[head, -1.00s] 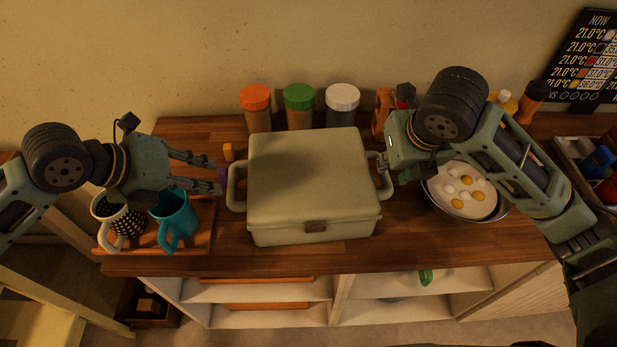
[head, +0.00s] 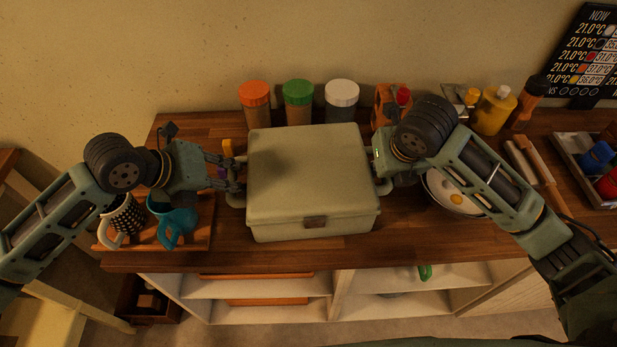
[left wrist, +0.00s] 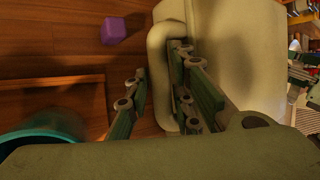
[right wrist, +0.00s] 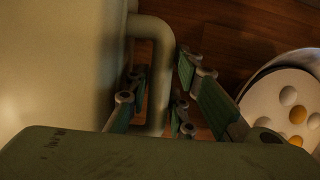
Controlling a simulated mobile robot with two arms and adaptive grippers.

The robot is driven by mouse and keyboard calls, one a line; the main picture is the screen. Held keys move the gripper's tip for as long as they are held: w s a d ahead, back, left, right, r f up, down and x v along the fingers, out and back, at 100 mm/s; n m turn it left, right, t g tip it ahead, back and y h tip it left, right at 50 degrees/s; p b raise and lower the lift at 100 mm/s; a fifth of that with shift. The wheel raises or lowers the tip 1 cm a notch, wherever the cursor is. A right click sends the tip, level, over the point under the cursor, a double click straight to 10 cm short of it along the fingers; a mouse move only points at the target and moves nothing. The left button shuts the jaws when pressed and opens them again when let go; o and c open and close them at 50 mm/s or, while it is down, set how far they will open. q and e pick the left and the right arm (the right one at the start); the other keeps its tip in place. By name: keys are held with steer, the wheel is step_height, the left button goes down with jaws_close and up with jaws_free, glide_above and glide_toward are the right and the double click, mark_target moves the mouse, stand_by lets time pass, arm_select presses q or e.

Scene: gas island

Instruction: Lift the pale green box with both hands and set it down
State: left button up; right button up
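The pale green box (head: 310,175) sits closed on the wooden counter, its latch facing me and a loop handle on each side. My left gripper (head: 232,175) is at the left handle. In the left wrist view its fingers (left wrist: 160,90) are apart on either side of that handle (left wrist: 160,65), with a gap showing. My right gripper (head: 378,168) is at the right handle, which is mostly hidden in the head view. In the right wrist view its fingers (right wrist: 160,90) stand apart, with the handle (right wrist: 163,60) between them.
Jars with orange (head: 255,95), green and white lids stand behind the box. A teal mug (head: 172,220) and a patterned mug (head: 122,217) are on a tray below my left arm. A pan of eggs (head: 448,193) lies under my right arm. A purple cube (left wrist: 113,30) is near the left handle.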

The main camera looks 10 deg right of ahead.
arm_select(q)
jaws_close()
arm_select(e)
jaws_close()
